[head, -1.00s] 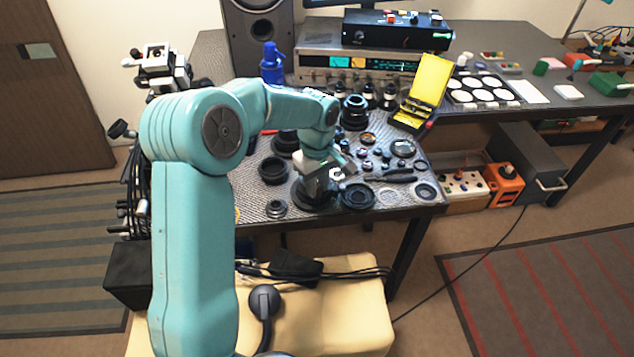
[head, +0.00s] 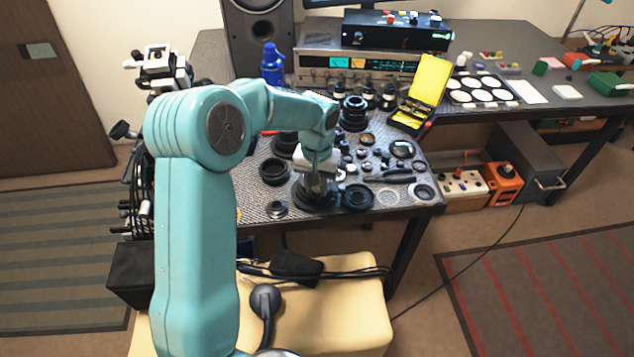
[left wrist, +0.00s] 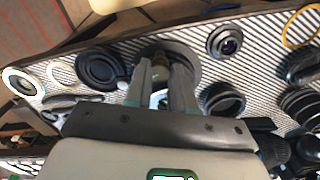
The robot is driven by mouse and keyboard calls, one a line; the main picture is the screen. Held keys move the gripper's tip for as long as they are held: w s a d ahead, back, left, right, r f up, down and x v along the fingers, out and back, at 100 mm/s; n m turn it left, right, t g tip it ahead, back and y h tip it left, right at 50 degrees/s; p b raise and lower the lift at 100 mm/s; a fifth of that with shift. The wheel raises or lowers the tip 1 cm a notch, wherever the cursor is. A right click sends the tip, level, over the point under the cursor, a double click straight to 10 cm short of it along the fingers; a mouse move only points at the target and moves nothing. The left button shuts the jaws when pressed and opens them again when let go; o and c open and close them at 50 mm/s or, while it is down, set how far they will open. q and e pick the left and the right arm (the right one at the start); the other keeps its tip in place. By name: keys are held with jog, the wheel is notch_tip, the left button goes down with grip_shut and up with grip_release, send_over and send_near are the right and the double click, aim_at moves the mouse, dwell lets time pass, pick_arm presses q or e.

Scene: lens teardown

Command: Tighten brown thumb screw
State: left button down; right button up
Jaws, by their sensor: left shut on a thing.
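My left gripper (head: 314,190) points down at a dark round base (head: 303,203) near the front edge of the work table. In the left wrist view its two grey fingers (left wrist: 163,70) straddle a small brownish knob, which looks like the brown thumb screw (left wrist: 159,60), and are shut on it. The knob sits over the dark round base (left wrist: 186,62) and is mostly hidden between the fingers. In the head view the gripper hides the screw. My right gripper is not in view.
Several small parts and dark tools lie further right. A yellow open case (head: 424,88) and a blue bottle (head: 272,64) stand behind.

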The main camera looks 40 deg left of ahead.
aim_at(316, 190)
pick_arm(q)
jog(key=shift+r+m, duration=0.1)
jog(key=shift+m, duration=1.4)
jog(key=c, duration=0.9)
grip_release()
jog(key=shift+c, duration=0.2)
jog(key=shift+r, duration=0.1)
notch_tip(316, 190, up, 16)
jog(key=p, duration=0.2)
jog(key=shift+s, duration=0.1)
